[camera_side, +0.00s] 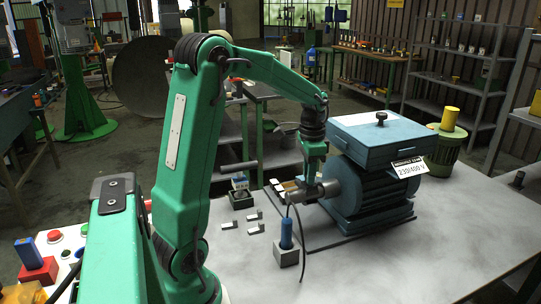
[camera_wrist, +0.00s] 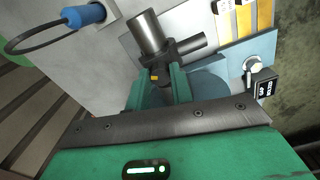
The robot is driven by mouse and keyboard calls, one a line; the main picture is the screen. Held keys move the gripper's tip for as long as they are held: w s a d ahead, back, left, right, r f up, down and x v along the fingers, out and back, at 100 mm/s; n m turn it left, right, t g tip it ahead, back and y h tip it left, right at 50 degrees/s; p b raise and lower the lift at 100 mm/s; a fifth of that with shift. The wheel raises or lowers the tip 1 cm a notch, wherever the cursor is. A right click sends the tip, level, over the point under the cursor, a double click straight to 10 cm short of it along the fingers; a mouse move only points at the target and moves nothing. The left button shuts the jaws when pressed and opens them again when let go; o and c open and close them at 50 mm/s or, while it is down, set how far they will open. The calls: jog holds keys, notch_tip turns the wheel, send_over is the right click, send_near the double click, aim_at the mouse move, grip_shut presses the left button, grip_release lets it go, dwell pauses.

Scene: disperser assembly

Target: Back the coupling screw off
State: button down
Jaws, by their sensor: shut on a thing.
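The blue motor (camera_side: 370,190) stands on the bench with a grey cylindrical coupling (camera_side: 303,193) sticking out from its left face. In the wrist view the grey metal cylinder (camera_wrist: 148,32) shows with a thinner grey stub (camera_wrist: 190,44) beside it. My gripper (camera_side: 312,178) points down over the coupling, close to the motor. In the wrist view my gripper (camera_wrist: 159,80) has its two green fingers closed around a small dark piece (camera_wrist: 162,66) with an orange mark, against the cylinder. I cannot make out a separate screw; the fingers hide the held part's lower end.
A blue-handled tool (camera_side: 286,234) with a black cable stands in a grey block, left of the motor. Several small metal blocks (camera_side: 256,228) lie on the bench. A green can with a yellow top (camera_side: 449,130) is right of the motor. The front right bench is clear.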

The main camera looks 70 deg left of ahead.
jog(key=shift+n, duration=0.4)
jog(key=n, duration=0.9)
jog(key=shift+n, duration=0.4)
jog(key=n, duration=0.5)
jog(key=shift+w+d+r, duration=0.1)
jog(key=n, duration=0.6)
jog(key=c, duration=1.2)
grip_release()
jog(key=shift+c, duration=0.2)
